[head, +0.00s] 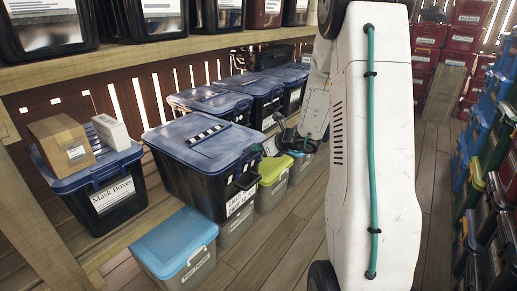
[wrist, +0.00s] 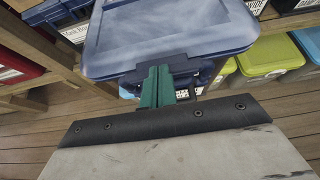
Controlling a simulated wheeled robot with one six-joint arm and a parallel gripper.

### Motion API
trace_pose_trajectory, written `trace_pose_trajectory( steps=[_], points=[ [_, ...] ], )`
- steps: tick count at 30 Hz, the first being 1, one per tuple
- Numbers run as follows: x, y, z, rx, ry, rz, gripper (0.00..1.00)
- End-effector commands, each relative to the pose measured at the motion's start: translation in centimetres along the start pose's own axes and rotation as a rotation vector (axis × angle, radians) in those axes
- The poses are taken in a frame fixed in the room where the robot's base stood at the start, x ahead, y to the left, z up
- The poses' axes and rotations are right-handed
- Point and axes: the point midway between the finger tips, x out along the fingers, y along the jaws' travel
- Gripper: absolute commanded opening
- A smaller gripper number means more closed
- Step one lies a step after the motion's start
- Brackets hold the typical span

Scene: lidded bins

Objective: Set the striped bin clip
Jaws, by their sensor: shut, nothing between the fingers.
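The striped bin (head: 189,178) is a black bin with a blue lid (head: 177,143) and a black-and-white striped strip (head: 207,134) on top. It stands on the low shelf, its lid lying on it. A blue lid (wrist: 168,30) fills the upper wrist view, with a dark blue clip (wrist: 181,66) at its near edge; whether the clip is latched is hard to tell. My gripper (head: 271,147) is just right of the bin's front end. In the wrist view its green fingers (wrist: 157,82) are together and empty, overlapping the clip; contact cannot be judged.
A bin labelled Mask Boxes (head: 108,197) with cartons (head: 62,144) on it stands left. A light-blue-lidded bin (head: 174,243) and a green-lidded bin (head: 272,171) sit in front. Stacked bins (head: 480,170) line the right side. Wooden floor (head: 285,245) is open between.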

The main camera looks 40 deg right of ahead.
Motion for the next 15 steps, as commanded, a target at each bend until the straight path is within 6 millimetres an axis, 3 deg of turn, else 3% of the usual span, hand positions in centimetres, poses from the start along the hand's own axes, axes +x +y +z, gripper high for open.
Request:
trace_pose_trajectory(
  steps=[15],
  points=[
    [-1.4,-0.1,1.5,0.000,-0.001,-0.002,0.00]
  ],
)
